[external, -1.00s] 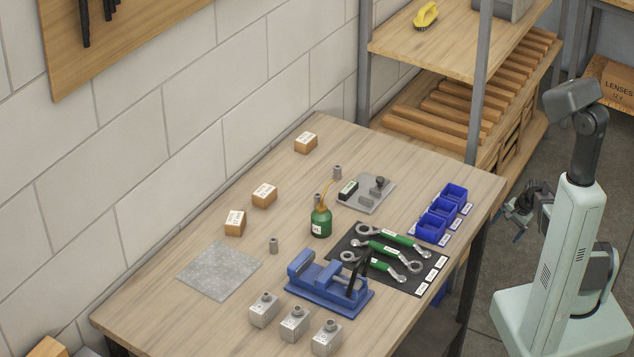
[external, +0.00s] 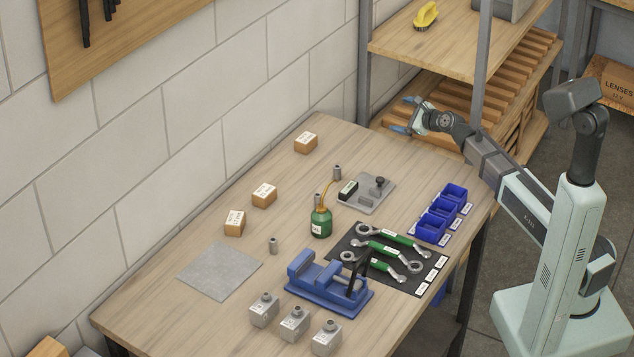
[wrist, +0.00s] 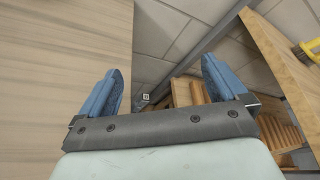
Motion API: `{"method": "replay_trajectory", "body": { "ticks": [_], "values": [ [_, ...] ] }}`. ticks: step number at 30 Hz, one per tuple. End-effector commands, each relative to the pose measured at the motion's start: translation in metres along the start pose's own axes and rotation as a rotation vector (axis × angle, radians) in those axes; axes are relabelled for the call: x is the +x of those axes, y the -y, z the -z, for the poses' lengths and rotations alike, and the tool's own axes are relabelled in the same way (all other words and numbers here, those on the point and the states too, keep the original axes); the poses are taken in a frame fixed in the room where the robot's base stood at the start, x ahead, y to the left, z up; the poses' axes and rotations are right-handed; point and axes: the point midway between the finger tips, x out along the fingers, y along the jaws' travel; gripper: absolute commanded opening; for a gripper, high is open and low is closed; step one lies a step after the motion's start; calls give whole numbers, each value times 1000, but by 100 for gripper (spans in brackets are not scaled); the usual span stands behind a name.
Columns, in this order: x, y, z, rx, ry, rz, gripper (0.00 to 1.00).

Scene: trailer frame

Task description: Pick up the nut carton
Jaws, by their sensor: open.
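Three small brown cartons with white labels stand on the workbench: one at the far end (external: 305,142), one mid-bench (external: 264,195) and one nearer the grey sheet (external: 235,222). Their print is too small to read, so I cannot tell which is the nut carton. My gripper (external: 405,115) is open and empty, raised near the bench's far right corner, to the right of the far carton and apart from it. In the wrist view, the blue fingers (wrist: 162,66) are spread wide with nothing between them. No carton shows clearly there.
On the workbench (external: 150,305) are a green oil bottle (external: 321,222), a blue vise (external: 325,285), wrenches on a black mat (external: 390,250), blue bins (external: 440,215) and several grey metal blocks (external: 295,325). A shelf post (external: 478,100) stands close to my arm.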

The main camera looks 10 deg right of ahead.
Motion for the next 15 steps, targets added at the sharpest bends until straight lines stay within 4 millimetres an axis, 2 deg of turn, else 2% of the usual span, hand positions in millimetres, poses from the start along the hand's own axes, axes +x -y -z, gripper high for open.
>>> {"method": "replay_trajectory", "body": {
  "ticks": [1,6,10,15],
  "values": [
    [7,-13,-25,55,26,-12,99],
    [26,-66,-88,271,66,-84,99],
    [37,-110,-120,411,58,-153,99],
    [45,-152,-145,535,31,-216,99]
  ]
}}
